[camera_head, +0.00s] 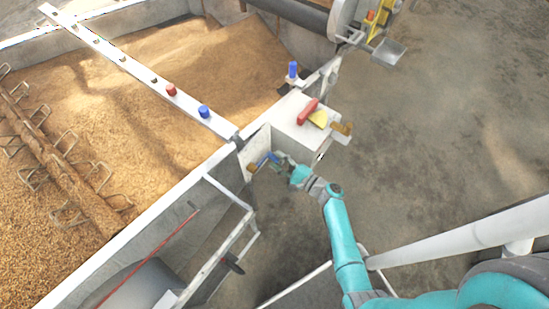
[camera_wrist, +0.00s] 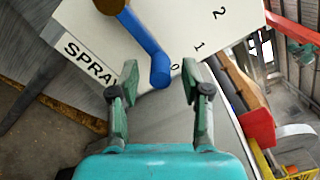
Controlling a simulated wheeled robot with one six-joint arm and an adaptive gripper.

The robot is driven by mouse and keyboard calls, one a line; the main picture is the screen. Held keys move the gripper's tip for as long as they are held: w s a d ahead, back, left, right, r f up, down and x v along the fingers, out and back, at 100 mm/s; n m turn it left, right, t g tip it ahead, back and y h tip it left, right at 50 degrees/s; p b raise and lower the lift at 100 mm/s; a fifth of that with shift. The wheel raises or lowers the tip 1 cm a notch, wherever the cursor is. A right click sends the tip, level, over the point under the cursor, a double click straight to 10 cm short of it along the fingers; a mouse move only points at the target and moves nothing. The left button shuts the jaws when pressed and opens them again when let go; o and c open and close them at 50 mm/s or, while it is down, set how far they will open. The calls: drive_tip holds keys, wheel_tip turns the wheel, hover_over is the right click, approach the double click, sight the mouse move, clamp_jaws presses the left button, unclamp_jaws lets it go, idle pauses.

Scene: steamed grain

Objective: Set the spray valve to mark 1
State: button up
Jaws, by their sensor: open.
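The spray valve is a blue lever (camera_wrist: 148,42) on a brass hub (camera_wrist: 112,5), mounted on a white panel (camera_wrist: 85,27) lettered SPRAY. The marks 0, 1 and 2 show on the panel, and the lever's free end points close to the 0. The lever also shows in the head view (camera_head: 268,158), small, on the side of a white box. My gripper (camera_wrist: 151,84) is open, with one finger on each side of the lever's end. I cannot tell whether either finger touches it. In the head view my gripper (camera_head: 283,166) is in front of the panel.
The white box (camera_head: 300,128) carries a red handle (camera_head: 308,111) and a yellow piece (camera_head: 319,119) on top. A brass part (camera_head: 341,128) sticks out to its right. A grain bed (camera_head: 150,100) with a white bar (camera_head: 130,66) lies left. Open floor (camera_head: 440,120) is right.

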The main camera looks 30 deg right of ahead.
drive_tip(key=shift+x, duration=0.95)
clamp_jaws()
drive_tip(key=shift+s+a+r+n, duration=0.1)
drive_tip(key=shift+a+r+n, duration=0.05)
drive_tip(key=shift+r+n, duration=0.85)
drive_tip(key=shift+a+r+n, duration=0.2)
drive_tip(key=shift+r+n, duration=0.4)
drive_tip(key=shift+n, duration=0.7)
unclamp_jaws()
drive_tip(key=shift+f, duration=0.1)
